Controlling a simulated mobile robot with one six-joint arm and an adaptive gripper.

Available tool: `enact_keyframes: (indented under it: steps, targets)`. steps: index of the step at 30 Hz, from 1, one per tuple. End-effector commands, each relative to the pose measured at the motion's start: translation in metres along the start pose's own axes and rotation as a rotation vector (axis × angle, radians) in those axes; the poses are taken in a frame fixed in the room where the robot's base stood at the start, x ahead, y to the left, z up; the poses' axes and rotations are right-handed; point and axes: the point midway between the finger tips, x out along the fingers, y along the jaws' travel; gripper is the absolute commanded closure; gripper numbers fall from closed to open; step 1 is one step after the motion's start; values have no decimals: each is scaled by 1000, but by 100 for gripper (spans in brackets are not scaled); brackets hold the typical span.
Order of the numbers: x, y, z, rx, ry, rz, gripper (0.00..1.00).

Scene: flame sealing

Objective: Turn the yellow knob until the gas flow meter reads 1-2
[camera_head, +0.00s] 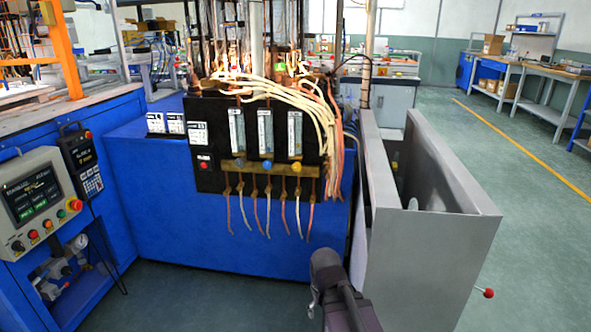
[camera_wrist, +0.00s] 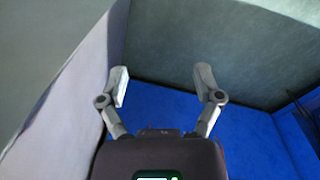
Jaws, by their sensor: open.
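The black gas panel (camera_head: 207,140) stands on the front of the blue machine in the head view. Three upright flow meters are on it: left (camera_head: 237,130), middle (camera_head: 265,132) and right (camera_head: 295,133). Their readings are too small to tell.
A grey metal enclosure (camera_head: 413,250) stands to the right of the blue machine (camera_head: 145,180). Hoses (camera_head: 315,100) hang beside the panel, and thin tubes hang below it. A control box (camera_head: 35,200) is at the left. The green floor at right is mostly clear.

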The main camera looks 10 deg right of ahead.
Motion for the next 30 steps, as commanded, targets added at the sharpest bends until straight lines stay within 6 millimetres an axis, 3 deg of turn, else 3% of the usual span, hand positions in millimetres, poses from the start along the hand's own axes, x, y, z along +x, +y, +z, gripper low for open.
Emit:
enact_keyframes:
  steps: [8,14,18,23,30]
  targets:
    - [-13,32,-55,-263,125,243,16]
    - [-43,57,-117,-613,207,560,16]
    - [-74,65,-162,-885,218,808,16]
    - [-113,61,-210,-1201,175,1104,16]
    - [-171,28,-274,-1657,-8,1555,16]
